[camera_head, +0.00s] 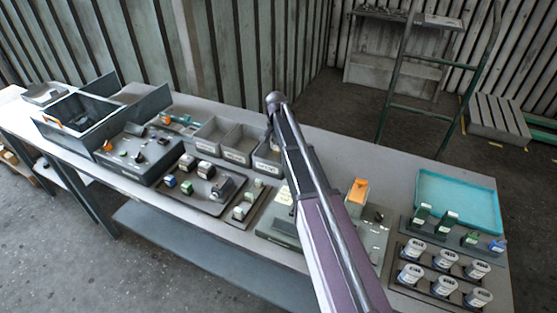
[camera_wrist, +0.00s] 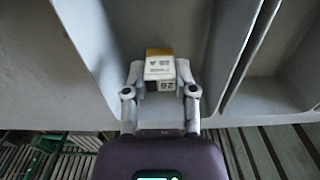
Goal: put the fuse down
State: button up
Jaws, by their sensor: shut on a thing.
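The fuse (camera_wrist: 160,68) is a small white block with dark print and a yellow-brown end. In the wrist view it sits between the two fingertips of my gripper (camera_wrist: 160,76), which is shut on it. Behind the fuse is the plain grey inside of a bin (camera_wrist: 95,50); I cannot tell how far the fuse is from its floor. In the head view my arm hides the gripper and the fuse, near the right end of the row of grey bins (camera_head: 237,156).
A second bin compartment (camera_wrist: 285,65) lies to the right past a wall in the wrist view. In the head view, trays of small parts (camera_head: 205,203) stand in front of the bins. A teal tray (camera_head: 458,200) and several white-topped parts (camera_head: 445,258) are at right.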

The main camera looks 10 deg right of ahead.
aim_at(277, 153)
jog(key=shift+f+b, duration=0.35)
jog(key=shift+f, duration=0.25)
jog(key=shift+f, duration=0.1)
jog(key=shift+f+b, duration=1.75)
jog(key=shift+b, duration=0.1)
jog(key=shift+f, duration=0.2)
jog(key=o, duration=0.9)
jog(key=shift+r, duration=0.2)
notch_tip(277, 153, up, 12)
jog(key=p, duration=1.2)
